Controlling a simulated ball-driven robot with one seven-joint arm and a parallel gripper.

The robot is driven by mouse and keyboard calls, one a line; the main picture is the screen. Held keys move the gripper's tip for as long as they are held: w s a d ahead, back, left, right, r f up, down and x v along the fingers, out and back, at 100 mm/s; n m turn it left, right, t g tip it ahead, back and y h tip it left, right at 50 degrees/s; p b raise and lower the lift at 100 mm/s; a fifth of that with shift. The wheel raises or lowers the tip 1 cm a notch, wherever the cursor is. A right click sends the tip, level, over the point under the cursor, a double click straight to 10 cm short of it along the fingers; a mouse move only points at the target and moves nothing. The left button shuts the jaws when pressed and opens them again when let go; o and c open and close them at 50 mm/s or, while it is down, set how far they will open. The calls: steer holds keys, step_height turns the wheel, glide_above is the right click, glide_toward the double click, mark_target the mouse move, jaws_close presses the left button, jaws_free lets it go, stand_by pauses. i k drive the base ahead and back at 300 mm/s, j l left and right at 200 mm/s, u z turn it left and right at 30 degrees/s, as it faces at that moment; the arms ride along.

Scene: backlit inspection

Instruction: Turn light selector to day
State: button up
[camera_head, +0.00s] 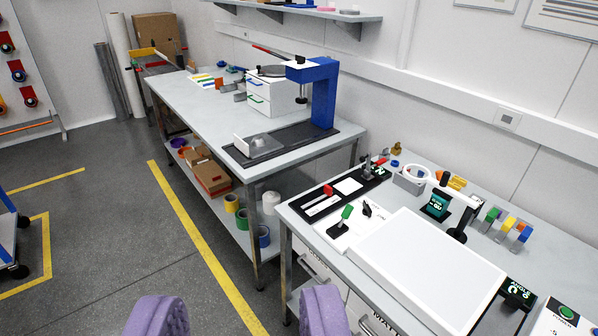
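My gripper (241,312) shows at the bottom edge as two purple fingers set wide apart, with nothing between them. It is in front of the right workbench (292,212), over the floor and away from the controls. I cannot tell for certain which control is the light selector. On the bench's left part are a small black knob (367,209), a green-topped lever (346,212) and a red piece (328,190) on a black strip. A black box marked ANGLE (517,293) sits at the right. The day marking cannot be read.
A large white panel (425,265) fills the bench's middle. A green button (566,312) is at the far right, and a black lamp-like stand (459,234) rises behind the panel. A second bench (200,92) with a blue press (324,92) stands left.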

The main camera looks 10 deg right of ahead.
mark_target(368, 211)
steer(key=i+u, duration=0.3)
steer(key=i, duration=0.3)
steer(key=i+u, duration=0.3)
steer(key=i, duration=0.25)
steer(key=i+z, duration=0.45)
steer(key=i+j+z, duration=0.1)
steer(key=i+z, duration=0.3)
steer(key=i+l+z, duration=0.1)
steer(key=z, duration=0.35)
steer(key=i+z, duration=0.4)
steer(key=i+j+z, duration=0.1)
steer(key=z, duration=0.35)
